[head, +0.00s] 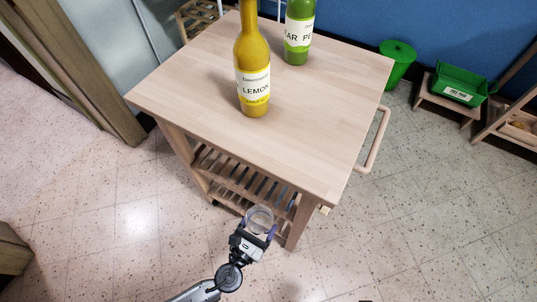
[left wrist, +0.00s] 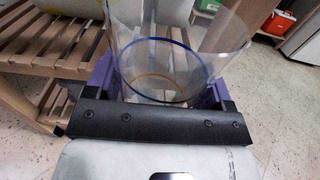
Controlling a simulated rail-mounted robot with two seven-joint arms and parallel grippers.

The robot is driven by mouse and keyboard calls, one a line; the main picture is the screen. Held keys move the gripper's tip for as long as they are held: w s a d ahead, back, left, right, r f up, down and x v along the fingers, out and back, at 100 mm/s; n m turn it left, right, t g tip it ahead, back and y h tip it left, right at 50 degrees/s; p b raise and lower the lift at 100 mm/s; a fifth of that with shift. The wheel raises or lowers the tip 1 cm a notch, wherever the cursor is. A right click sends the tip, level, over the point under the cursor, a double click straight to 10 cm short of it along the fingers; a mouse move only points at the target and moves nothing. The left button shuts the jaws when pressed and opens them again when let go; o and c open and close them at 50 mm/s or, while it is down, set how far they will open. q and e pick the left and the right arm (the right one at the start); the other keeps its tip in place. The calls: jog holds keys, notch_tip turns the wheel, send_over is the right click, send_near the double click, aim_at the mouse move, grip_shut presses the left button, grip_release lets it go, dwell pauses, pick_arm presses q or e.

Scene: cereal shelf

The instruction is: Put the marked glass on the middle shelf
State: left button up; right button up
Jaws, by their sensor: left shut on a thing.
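My left gripper (head: 256,229) is shut on a clear glass (head: 260,216), in front of the cart's near side and below its top. In the left wrist view the glass (left wrist: 165,65) stands between the purple fingers, with a blue ring and a yellowish ring around it. The wooden cart (head: 300,120) has slatted shelves under its top. The upper slatted one, the middle shelf (head: 222,168), is partly hidden by the tabletop. The glass is apart from the shelf slats in the head view. Slats (left wrist: 40,40) show left of the glass in the left wrist view. My right gripper is not in view.
A yellow lemon bottle (head: 252,70) and a green pear bottle (head: 299,30) stand on the cart top. A cart leg (head: 300,220) stands right of the glass. A green bin (head: 398,62) and green crate (head: 458,84) are at the back right. The front floor is clear.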

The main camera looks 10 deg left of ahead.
pick_arm(q)
jog(key=b+x, duration=0.4)
jog(key=x, duration=1.3)
jog(key=shift+w+d, duration=0.15)
jog(key=shift+w, duration=0.05)
notch_tip(320, 180, down, 3)
jog(key=b, duration=0.3)
jog(key=shift+f, duration=0.15)
jog(key=shift+f+b, duration=0.15)
jog(key=shift+b, duration=0.15)
jog(key=shift+f, duration=0.15)
jog(key=o, duration=1)
